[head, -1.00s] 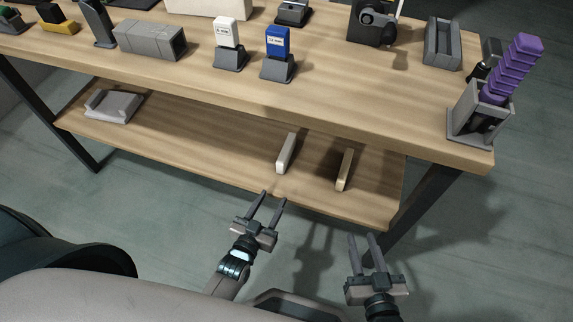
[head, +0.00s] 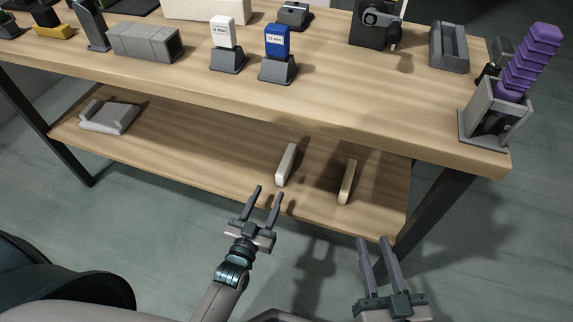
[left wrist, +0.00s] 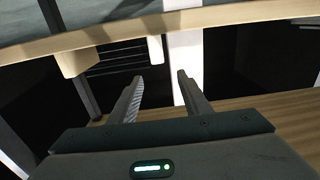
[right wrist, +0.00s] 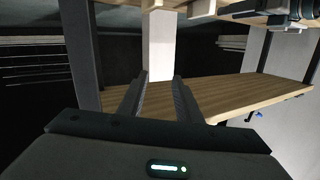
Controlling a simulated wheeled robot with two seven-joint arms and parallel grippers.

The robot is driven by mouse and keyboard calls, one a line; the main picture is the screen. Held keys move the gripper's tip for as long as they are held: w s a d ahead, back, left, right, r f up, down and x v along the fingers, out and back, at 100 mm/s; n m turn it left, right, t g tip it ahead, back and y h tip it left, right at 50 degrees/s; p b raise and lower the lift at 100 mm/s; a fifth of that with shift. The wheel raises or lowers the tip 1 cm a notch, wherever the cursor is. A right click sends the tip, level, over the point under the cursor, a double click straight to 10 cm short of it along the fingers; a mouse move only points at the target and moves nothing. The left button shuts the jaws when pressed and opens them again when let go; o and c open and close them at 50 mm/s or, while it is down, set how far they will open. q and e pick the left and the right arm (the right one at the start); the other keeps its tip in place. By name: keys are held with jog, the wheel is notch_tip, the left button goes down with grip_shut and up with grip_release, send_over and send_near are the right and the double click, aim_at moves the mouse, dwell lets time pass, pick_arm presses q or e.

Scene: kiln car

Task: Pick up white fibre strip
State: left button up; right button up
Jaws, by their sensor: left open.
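The white fibre strip (head: 287,164) is a short off-white bar on the lower shelf, near its front edge. A similar tan strip (head: 347,181) lies to its right. My left gripper (head: 267,190) is open and empty, just in front of the shelf edge, its fingers pointing toward the shelf a little left of and nearer than the white strip. My right gripper (head: 375,241) is open and empty, lower right, in front of the shelf's right end. In the left wrist view, pale blocks show past the fingers; I cannot tell for sure which is which strip.
The wooden tabletop (head: 330,100) overhangs the back of the lower shelf (head: 215,160). A grey tray (head: 108,116) sits at the shelf's left end. On the tabletop are a blue block (head: 277,40) in a holder and a purple stack (head: 528,60). The shelf's middle is clear.

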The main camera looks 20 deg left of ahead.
pick_arm(q)
jog(key=b, duration=0.2)
send_near(286, 159)
jog(key=w, duration=0.4)
jog(key=shift+r, duration=0.3)
jog(key=shift+w, duration=0.45)
pick_arm(e)
notch_tip(286, 159, up, 6)
jog(key=s+t+y, duration=0.1)
jog(key=t, duration=0.2)
jog(key=shift+a+r+t, duration=0.2)
jog(key=shift+a+t, duration=0.2)
jog(key=shift+a, duration=0.05)
pick_arm(q)
jog(key=shift+w, duration=0.1)
pick_arm(e)
jog(key=shift+s+y, duration=0.1)
jog(key=shift+y, duration=0.2)
